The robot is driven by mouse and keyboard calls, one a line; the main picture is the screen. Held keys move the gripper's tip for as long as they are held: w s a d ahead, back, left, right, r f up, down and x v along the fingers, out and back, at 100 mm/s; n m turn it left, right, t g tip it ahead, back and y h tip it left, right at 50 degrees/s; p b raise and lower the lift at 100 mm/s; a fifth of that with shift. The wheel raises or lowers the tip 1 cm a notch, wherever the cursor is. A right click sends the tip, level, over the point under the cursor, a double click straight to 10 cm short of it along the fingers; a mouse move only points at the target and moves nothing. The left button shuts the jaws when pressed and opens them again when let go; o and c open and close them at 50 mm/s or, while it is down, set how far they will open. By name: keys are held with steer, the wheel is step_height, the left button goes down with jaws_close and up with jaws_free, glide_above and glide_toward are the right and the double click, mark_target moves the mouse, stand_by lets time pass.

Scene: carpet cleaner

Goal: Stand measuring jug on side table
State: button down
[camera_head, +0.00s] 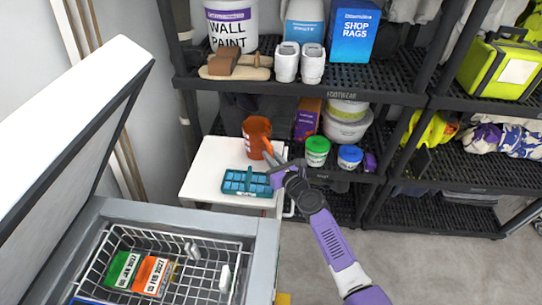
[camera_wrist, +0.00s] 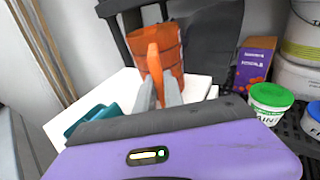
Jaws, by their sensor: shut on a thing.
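The measuring jug (camera_head: 257,137) is orange and stands roughly upright at the back right part of the white side table (camera_head: 204,165). My gripper (camera_head: 270,160) reaches in from the right and is shut on the jug's handle. In the wrist view the jug (camera_wrist: 167,48) is straight ahead, with its handle between my fingertips (camera_wrist: 158,92). The white table top (camera_wrist: 122,90) shows below and behind it.
A teal compartment tray (camera_head: 244,182) lies at the table's front, close to my gripper. An open chest freezer (camera_head: 262,250) with a wire basket is in front. Black shelving (camera_head: 400,92) holds paint tubs, including a green-lidded one (camera_head: 317,150), just right of the table. The table's left side is clear.

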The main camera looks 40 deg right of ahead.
steer(key=shift+f, duration=0.1)
steer(key=c, duration=0.8)
jaws_free()
steer(key=shift+p+v, duration=0.6)
steer(key=shift+v, duration=2.95)
